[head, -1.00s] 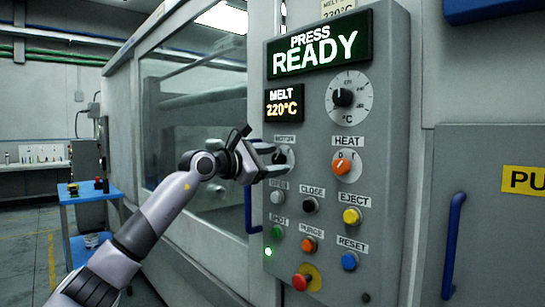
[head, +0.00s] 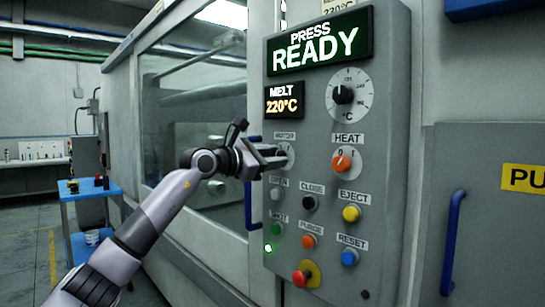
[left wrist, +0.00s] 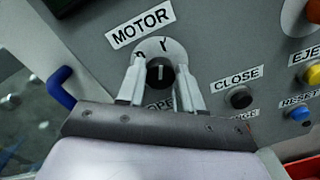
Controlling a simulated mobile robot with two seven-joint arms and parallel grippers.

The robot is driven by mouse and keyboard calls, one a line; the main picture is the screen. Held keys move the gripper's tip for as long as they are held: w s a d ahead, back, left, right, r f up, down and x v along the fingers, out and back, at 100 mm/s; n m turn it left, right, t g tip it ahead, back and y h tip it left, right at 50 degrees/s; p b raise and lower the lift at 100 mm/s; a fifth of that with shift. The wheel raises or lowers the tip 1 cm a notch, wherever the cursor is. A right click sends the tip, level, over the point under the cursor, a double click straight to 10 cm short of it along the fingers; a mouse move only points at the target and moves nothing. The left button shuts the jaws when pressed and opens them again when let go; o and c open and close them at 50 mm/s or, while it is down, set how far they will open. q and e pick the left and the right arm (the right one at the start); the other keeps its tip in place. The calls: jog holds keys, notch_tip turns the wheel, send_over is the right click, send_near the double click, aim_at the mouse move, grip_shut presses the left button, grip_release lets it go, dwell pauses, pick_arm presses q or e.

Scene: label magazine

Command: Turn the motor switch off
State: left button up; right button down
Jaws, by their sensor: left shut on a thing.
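The motor switch is a black knob (left wrist: 160,72) on a light round dial under the MOTOR label (left wrist: 141,27) in the left wrist view. Its pale mark points up, toward the dial's upper edge. My left gripper (left wrist: 162,84) has one finger on each side of the knob and is shut on it. In the head view my left gripper (head: 283,158) reaches the panel from the left and covers most of the motor dial (head: 291,152). My right gripper is in neither view.
The grey control panel (head: 391,200) carries the orange HEAT knob (head: 341,161) right of the motor switch. Below are several push buttons, with a red mushroom button (head: 301,279) lowest. The display (head: 320,44) reads PRESS READY. A blue handle (head: 453,243) stands at right.

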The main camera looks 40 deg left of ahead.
pick_arm(q)
jog(key=n+p, duration=0.1)
jog(key=n, duration=1.1)
jog(key=shift+n, duration=0.3)
dwell(0.3)
jog(key=o, duration=1)
jog(key=shift+o, duration=0.2)
jog(key=shift+a, duration=0.1)
jog(key=s+b, duration=0.3)
jog(key=s, duration=0.4)
jog(key=shift+a+f+b, duration=0.2)
jog(key=shift+a+b, duration=0.1)
